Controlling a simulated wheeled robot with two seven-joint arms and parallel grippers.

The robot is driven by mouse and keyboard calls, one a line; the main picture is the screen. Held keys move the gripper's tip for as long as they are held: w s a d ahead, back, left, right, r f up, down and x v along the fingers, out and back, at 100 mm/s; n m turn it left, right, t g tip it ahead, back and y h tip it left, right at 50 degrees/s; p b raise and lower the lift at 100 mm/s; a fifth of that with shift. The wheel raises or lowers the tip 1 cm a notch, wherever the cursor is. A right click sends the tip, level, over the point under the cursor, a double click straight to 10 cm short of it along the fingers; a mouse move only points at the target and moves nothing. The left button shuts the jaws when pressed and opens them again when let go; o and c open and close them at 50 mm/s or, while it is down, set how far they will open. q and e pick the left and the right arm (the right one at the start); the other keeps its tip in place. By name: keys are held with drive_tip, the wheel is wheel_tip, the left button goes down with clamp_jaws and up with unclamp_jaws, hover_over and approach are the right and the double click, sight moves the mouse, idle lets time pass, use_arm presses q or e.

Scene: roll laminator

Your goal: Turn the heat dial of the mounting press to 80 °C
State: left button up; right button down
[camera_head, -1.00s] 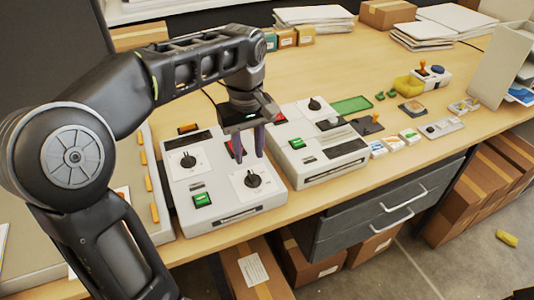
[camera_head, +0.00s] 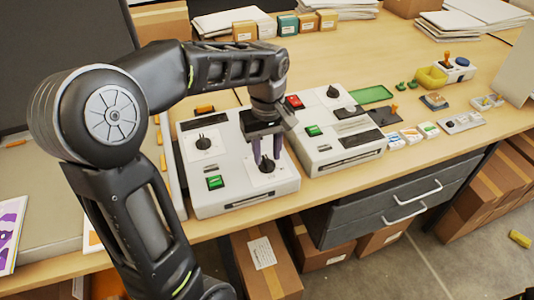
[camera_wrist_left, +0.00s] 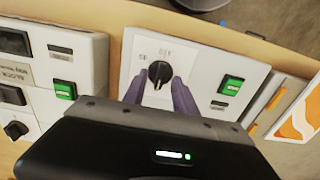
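A white two-dial machine (camera_head: 235,200) stands on the bench below my left arm; I cannot read a name on it. Its front dial (camera_head: 267,166) is a black knob on a white square plate, and it also shows in the left wrist view (camera_wrist_left: 159,73). My left gripper (camera_head: 267,160) points down at this dial, fingers apart. In the left wrist view the fingertips (camera_wrist_left: 157,88) appear on either side of the knob; contact is not clear. The scale marks are too blurred to read. The second dial (camera_head: 204,143) sits farther back. My right gripper is out of view.
A green switch (camera_head: 215,182) is left of the front dial. A second white machine (camera_head: 340,155) with a green switch, a red switch and a dial stands close on the right. Small boxes and a green tray (camera_head: 371,94) lie farther right.

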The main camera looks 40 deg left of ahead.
use_arm(q)
drive_tip(key=shift+f, duration=0.65)
clamp_jaws()
